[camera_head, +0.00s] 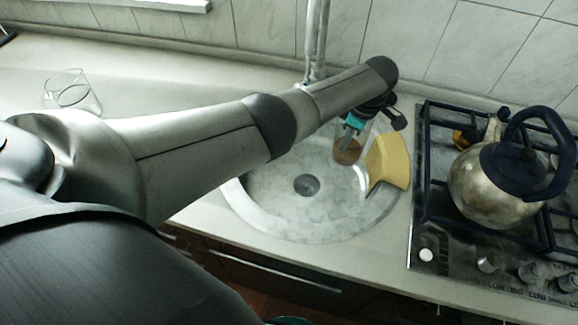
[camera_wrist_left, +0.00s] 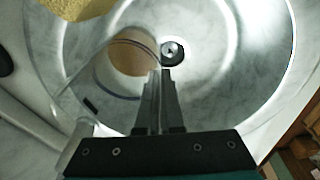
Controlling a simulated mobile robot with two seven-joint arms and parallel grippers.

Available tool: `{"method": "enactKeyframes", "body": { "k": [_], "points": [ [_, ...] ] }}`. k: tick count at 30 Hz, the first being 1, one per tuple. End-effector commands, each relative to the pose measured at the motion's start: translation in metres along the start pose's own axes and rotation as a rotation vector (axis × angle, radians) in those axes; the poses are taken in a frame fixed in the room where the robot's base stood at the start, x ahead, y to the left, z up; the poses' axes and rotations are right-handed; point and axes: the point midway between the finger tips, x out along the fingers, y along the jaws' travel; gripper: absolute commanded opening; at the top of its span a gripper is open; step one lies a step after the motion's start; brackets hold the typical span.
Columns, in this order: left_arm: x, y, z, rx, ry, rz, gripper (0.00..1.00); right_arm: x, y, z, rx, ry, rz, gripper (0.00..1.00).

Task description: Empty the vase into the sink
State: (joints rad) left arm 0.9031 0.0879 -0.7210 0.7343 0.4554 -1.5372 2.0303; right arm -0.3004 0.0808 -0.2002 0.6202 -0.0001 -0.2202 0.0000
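The vase (camera_head: 347,151) is clear glass with brown liquid in its lower part. It is over the back right of the round metal sink (camera_head: 262,217), near the sponge, and looks close to upright. In the left wrist view its rim and brown content (camera_wrist_left: 128,72) show left of the fingers, with the sink drain (camera_wrist_left: 173,52) beyond. My left gripper (camera_wrist_left: 161,75) has its fingers close together on the vase's glass wall at the rim. In the head view my left gripper (camera_head: 355,122) is partly hidden by its own wrist. My right gripper is not seen.
A yellow sponge (camera_head: 391,162) is at the sink's right edge. A faucet (camera_head: 316,45) rises behind the sink. A kettle (camera_head: 490,190) stands on the stove (camera_head: 432,225) at right. An empty-looking glass (camera_head: 72,93) is on the left counter. The sink's front is clear.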

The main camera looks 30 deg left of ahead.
Motion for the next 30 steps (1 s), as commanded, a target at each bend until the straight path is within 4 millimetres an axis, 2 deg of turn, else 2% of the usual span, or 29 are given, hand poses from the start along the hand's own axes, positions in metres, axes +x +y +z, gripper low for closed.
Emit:
{"method": "enactKeyframes", "body": {
  "k": [9, 18, 21, 30],
  "points": [
    [0.023, -0.009, 0.013, -0.204, 0.003, -0.026, 0.0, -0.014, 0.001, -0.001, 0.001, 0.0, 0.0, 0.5],
    [0.036, -0.018, 0.019, -0.304, 0.005, -0.038, 0.0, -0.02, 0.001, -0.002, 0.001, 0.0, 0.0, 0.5],
    [0.044, -0.03, 0.023, -0.365, 0.007, -0.05, 0.0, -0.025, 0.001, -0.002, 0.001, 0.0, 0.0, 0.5],
    [0.048, -0.034, 0.025, -0.401, 0.007, -0.048, 0.0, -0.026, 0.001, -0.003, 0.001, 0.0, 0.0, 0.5]
  ]
}}
